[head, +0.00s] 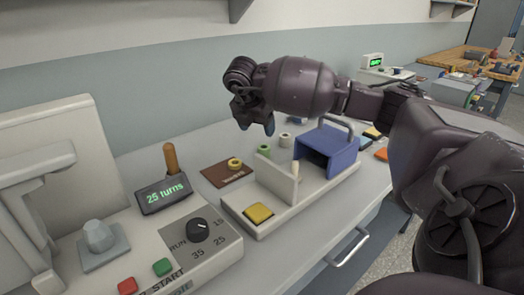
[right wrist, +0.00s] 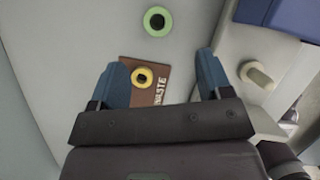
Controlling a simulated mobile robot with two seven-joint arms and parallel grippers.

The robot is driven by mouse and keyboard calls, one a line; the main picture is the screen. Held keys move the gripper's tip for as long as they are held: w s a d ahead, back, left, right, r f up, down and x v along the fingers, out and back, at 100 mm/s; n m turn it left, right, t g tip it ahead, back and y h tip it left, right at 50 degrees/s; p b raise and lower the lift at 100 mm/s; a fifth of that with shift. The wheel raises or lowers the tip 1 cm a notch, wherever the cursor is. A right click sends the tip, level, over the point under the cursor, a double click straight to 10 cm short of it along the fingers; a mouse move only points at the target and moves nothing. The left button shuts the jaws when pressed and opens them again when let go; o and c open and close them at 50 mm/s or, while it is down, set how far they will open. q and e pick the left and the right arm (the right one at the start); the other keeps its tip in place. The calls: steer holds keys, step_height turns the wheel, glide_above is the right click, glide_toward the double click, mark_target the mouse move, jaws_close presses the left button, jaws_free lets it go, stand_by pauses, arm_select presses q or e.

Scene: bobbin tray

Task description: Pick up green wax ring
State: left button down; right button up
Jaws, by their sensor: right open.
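The green wax ring (head: 264,149) stands on the pale bench beyond the brown mat in the head view. In the right wrist view the green ring (right wrist: 168,22) is near the top, with a dark centre, beyond my fingertips. My right gripper (head: 254,117) hangs above the bench, over the area near the ring. Its two blue fingers (right wrist: 162,68) are spread, with nothing held between them. A yellow ring (right wrist: 150,77) lies on the brown mat, close to the left finger in the wrist view. My left gripper is not in view.
The brown mat (head: 214,175) reads WASTE in the wrist view. A blue holder (head: 335,147) and upright pale plate (head: 275,180) stand on the pale base nearby. A control panel (head: 190,255) is at front left.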

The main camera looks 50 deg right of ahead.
mark_target(264, 149)
steer(key=b+x, duration=0.1)
steer(key=x, duration=0.4)
steer(key=shift+f, duration=0.1)
steer(key=shift+w+d+f, duration=0.1)
steer(key=shift+d+f, duration=0.15)
steer(key=shift+f, duration=0.4)
steer(key=b+x, duration=0.1)
steer(key=x, duration=0.3)
steer(key=shift+w+d+f, duration=0.1)
steer(key=shift+d+f, duration=0.05)
steer(key=shift+f, duration=0.05)
steer(key=shift+r, duration=0.1)
